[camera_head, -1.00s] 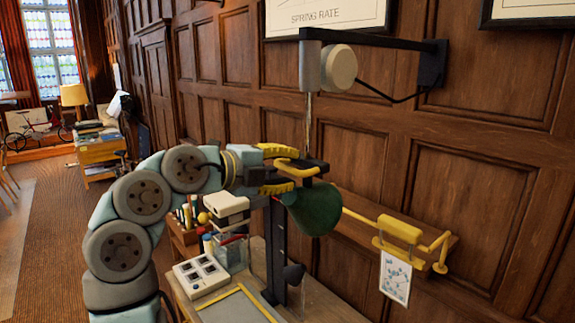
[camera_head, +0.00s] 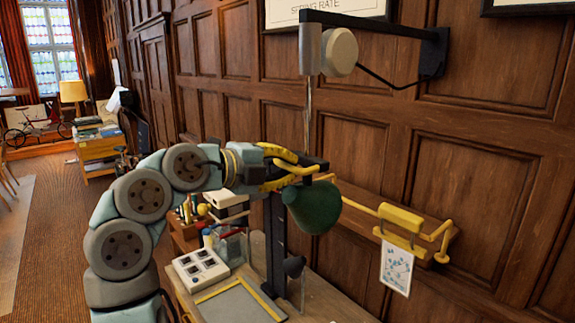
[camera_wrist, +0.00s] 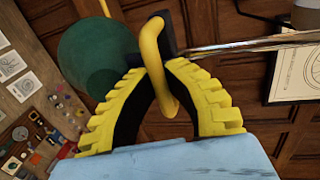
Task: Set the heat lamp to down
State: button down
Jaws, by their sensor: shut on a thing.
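The heat lamp has a dark green shade (camera_head: 314,208) that hangs over the drafting board on a dark bracket (camera_head: 277,235). In the wrist view the green shade (camera_wrist: 95,50) is at the upper left. A yellow handle loop (camera_wrist: 151,45) stands on the lamp's dark top part. My gripper (camera_wrist: 158,70) is shut on this handle, with its yellow ridged fingers on either side of the bar. In the head view my gripper (camera_head: 290,165) is just above and left of the shade. A thin rod or cord (camera_head: 308,100) rises from near the lamp to the wall arm (camera_head: 375,30).
A yellow rail (camera_head: 400,218) with a hanging paper card (camera_head: 397,268) is at the right along the wall. A drafting board (camera_head: 238,302) and a white switch box (camera_head: 200,268) lie below my arm. A pale round wheel (camera_head: 340,52) hangs from the wall arm.

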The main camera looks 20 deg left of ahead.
notch_tip(320, 180, down, 18)
jog(key=b, duration=1.2)
jog(key=shift+r+b, duration=0.15)
jog(key=shift+b, duration=0.15)
jog(key=c, duration=1.1)
grip_release()
jog(key=v, duration=1.2)
jog(key=shift+s, duration=0.1)
